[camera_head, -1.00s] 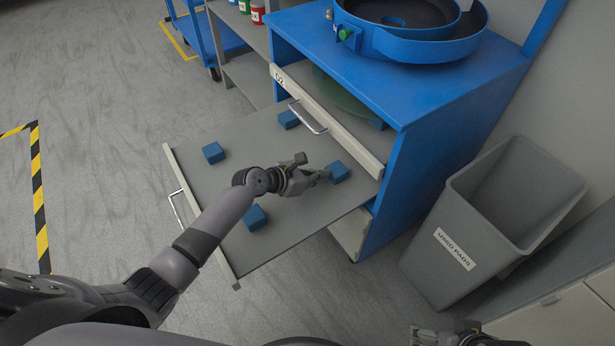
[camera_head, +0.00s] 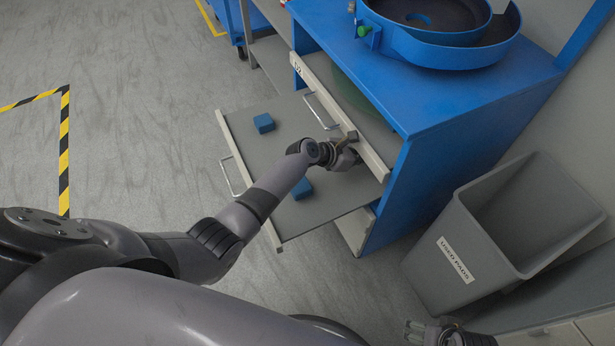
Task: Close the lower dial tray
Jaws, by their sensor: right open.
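The lower tray (camera_head: 240,122), a flat grey tray with a raised front edge and a bar handle (camera_head: 230,177), sticks partly out of the blue cabinet (camera_head: 440,110). Two blue blocks (camera_head: 263,123) (camera_head: 302,188) show on it. My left arm reaches across the tray's front edge. My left gripper (camera_head: 352,157) is over the tray, at the front panel of the upper tray (camera_head: 345,118); its fingers are mostly hidden, and contact cannot be told. My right gripper (camera_head: 413,328) is open and empty at the bottom edge of the view.
The upper tray, with a bar handle and a green disc (camera_head: 355,95), is slightly out above the lower one. A grey bin (camera_head: 450,255) labelled USED PADS stands right of the cabinet. A blue bowl-shaped machine (camera_head: 440,45) sits on top. Floor at left is clear.

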